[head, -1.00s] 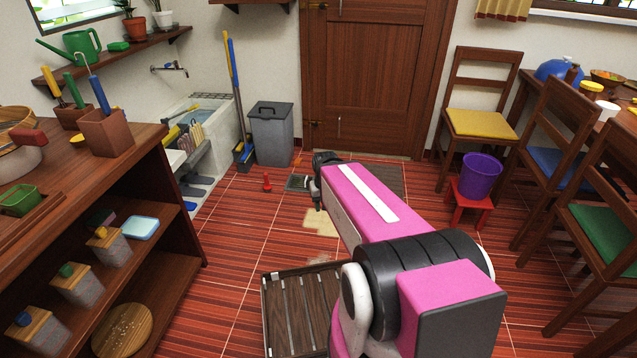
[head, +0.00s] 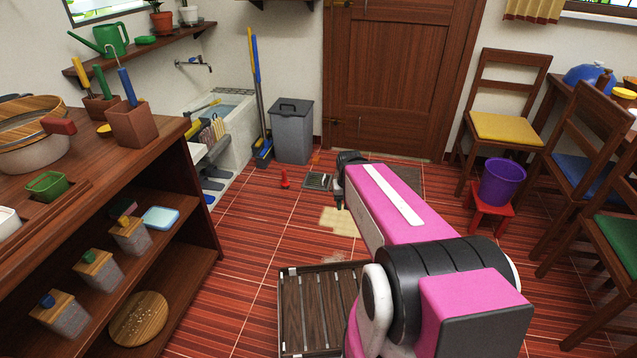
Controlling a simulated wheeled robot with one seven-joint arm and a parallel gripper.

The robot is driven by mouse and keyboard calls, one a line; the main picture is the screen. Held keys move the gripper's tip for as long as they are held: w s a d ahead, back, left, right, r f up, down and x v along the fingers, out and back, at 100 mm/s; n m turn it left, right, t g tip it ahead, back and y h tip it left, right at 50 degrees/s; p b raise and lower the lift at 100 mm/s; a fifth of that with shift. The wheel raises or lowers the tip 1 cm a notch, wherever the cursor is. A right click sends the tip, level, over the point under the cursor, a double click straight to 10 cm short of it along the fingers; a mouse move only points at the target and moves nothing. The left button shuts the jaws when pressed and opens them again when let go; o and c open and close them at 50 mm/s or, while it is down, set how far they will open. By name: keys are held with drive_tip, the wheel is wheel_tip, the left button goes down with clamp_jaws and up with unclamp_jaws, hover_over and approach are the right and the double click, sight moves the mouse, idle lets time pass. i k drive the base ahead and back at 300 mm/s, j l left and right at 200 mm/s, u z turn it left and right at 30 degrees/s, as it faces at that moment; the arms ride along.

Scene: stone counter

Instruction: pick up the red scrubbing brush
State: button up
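A small red object (head: 285,178) stands on the tiled floor in front of the grey bin. It may be the red scrubbing brush, but it is too small to tell its bristles. A red handle (head: 59,125) also shows by the pale pot on the counter at the left; it seems to be part of the pot. My gripper (head: 341,199) is at the far end of my pink arm, to the right of the small red object and apart from it. It is small and dark, and its fingers are not clear.
A dark slatted crate (head: 283,318) stands on the floor near my arm. A wooden shelf unit (head: 205,210) fills the left. A grey bin (head: 292,135) stands by the door. A purple bucket (head: 502,182) sits on a red stool at the right. Floor between is mostly clear.

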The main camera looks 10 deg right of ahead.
sight(285, 183)
drive_tip(key=i+j, duration=1.35)
drive_tip(key=i+l+z, duration=0.05)
drive_tip(key=i, duration=0.05)
